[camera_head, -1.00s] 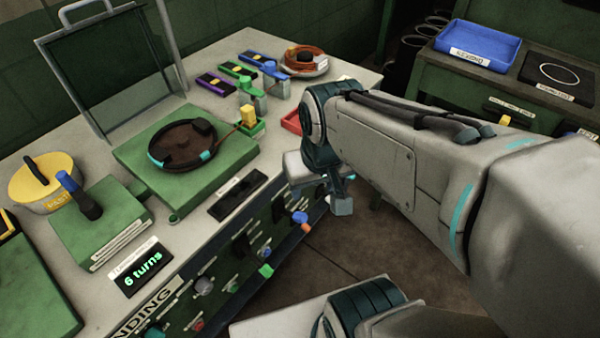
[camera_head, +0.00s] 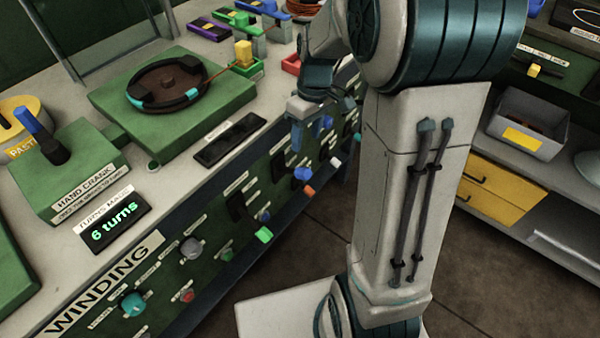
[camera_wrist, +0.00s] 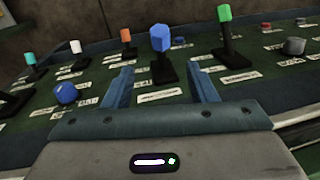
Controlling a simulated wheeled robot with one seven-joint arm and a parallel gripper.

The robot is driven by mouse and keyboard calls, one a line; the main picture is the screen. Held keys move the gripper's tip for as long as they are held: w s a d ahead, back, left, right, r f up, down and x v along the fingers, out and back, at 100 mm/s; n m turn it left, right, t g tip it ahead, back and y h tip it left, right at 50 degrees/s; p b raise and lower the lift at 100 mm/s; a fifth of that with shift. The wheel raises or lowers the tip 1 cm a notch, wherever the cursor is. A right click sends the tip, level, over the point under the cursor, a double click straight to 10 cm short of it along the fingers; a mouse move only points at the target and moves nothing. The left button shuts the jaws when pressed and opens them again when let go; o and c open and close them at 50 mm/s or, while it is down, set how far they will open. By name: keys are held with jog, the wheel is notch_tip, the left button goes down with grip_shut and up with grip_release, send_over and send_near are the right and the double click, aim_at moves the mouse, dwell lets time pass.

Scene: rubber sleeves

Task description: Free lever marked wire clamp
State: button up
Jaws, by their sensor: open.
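The front panel of the winding bench carries several levers with coloured heads, but the labels are too small to read, so I cannot tell which is marked wire clamp. In the wrist view a blue-headed lever (camera_wrist: 160,40) stands ahead, between the lines of my fingers. A green-headed lever (camera_wrist: 225,16) is to its right and an orange-headed lever (camera_wrist: 126,37) to its left. My gripper (camera_wrist: 161,78) is open and empty, apart from the blue-headed lever. In the head view my gripper (camera_head: 312,128) hangs in front of the panel, partly hidden by my arm.
A blue round knob (camera_wrist: 66,94) sits low near my left finger. The bench top holds a green block with a coil (camera_head: 170,85), a hand crank (camera_head: 68,170) and a display reading 6 turns (camera_head: 112,224). A shelf with a grey bin (camera_head: 528,125) stands right. Floor between is clear.

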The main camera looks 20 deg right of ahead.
aim_at(302, 168)
jog(key=f, duration=0.4)
jog(key=a+f+b, duration=0.1)
jog(key=f, duration=0.3)
jog(key=s+f+b, duration=0.1)
jog(key=f, duration=0.3)
jog(key=shift+a+f, duration=0.3)
jog(key=shift+c, duration=0.3)
grip_shut()
